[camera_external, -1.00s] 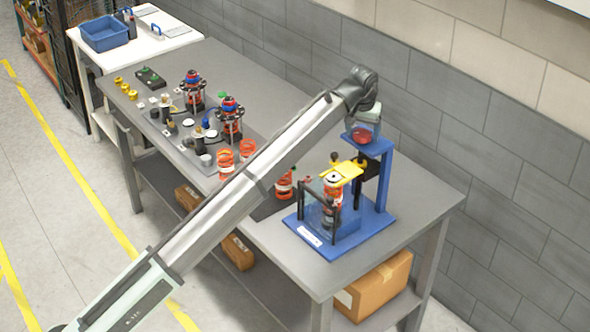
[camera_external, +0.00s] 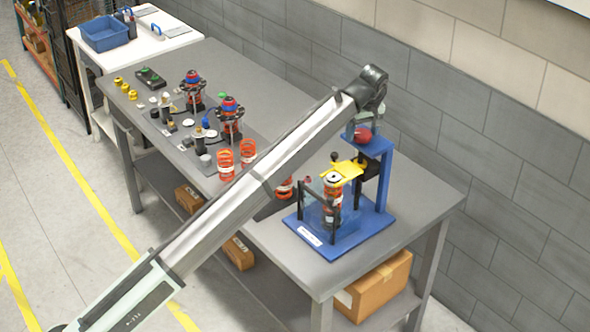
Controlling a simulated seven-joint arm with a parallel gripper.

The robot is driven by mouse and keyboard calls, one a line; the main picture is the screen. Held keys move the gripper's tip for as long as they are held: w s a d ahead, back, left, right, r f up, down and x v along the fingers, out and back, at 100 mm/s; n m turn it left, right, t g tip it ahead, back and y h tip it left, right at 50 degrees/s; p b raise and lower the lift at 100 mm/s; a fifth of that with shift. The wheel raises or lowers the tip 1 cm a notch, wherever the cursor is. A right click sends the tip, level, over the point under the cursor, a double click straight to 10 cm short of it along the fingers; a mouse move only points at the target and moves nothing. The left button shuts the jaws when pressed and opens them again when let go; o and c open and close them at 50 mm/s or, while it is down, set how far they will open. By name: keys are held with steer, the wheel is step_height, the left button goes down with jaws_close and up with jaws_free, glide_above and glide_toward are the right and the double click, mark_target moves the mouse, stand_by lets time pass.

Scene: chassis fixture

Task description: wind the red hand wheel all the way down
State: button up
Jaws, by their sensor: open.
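The red hand wheel (camera_external: 363,135) sits on top of the blue press stand (camera_external: 384,180) at the right end of the table. My gripper (camera_external: 362,124) is directly above the wheel, pointing down, with its fingers close to it. The fingers are small and partly hidden, so I cannot tell whether they touch the wheel. Below the wheel, a yellow plate (camera_external: 343,172) is over an orange spring unit (camera_external: 332,197) standing in the press behind a clear guard (camera_external: 316,211).
My arm crosses the table diagonally from lower left. Orange springs (camera_external: 226,163), assembled spring units (camera_external: 230,120) and small parts are on the left part of the grey table (camera_external: 285,240). A block wall is behind. The table's right front is clear.

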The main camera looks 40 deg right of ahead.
steer(key=n, duration=0.3)
steer(key=shift+n+y, duration=0.7)
steer(key=shift+n, duration=1.8)
steer(key=shift+c, duration=0.4)
steer(key=c, duration=0.9)
steer(key=m+h, duration=0.1)
steer(key=m, duration=0.4)
steer(key=m+h, duration=0.1)
steer(key=m, duration=0.5)
steer(key=m+g, duration=0.1)
steer(key=m, duration=0.5)
steer(key=shift+h, duration=0.4)
